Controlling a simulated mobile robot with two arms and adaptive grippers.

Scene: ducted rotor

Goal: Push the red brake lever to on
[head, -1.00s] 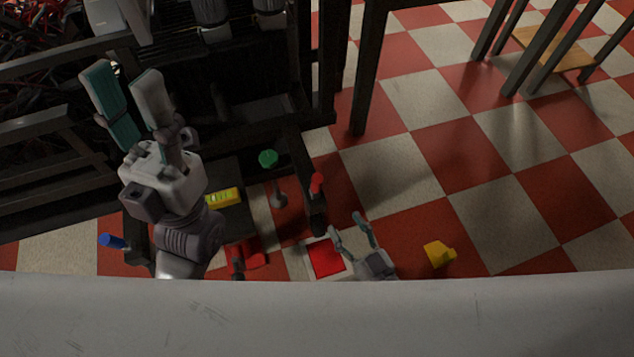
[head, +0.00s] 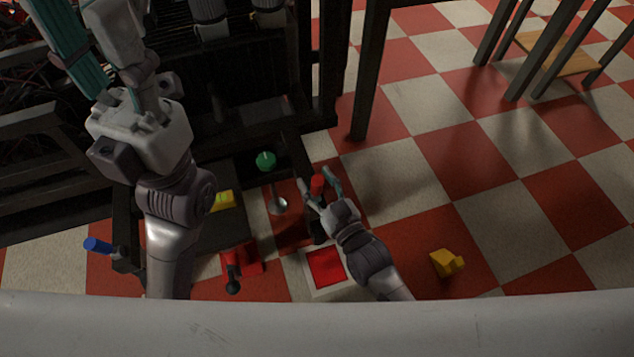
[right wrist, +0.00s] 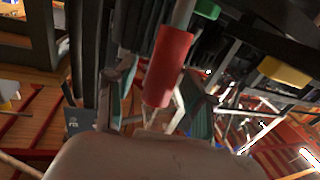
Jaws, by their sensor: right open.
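The red brake lever's handle (head: 317,182) stands up from a dark base on the floor. In the right wrist view its red cylindrical grip (right wrist: 168,68) fills the middle. My right gripper (head: 321,178) is open, with its fingers on either side of the red handle; whether either finger touches it I cannot tell. My left gripper (head: 88,22) is raised at the upper left, fingers spread and empty, with its tips near or past the picture's top edge.
Near the lever are a green knob on a stalk (head: 265,161), a red button in a pale frame (head: 326,268), a red part with a black knob (head: 240,262), a blue handle (head: 98,245) and a yellow block (head: 446,262).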

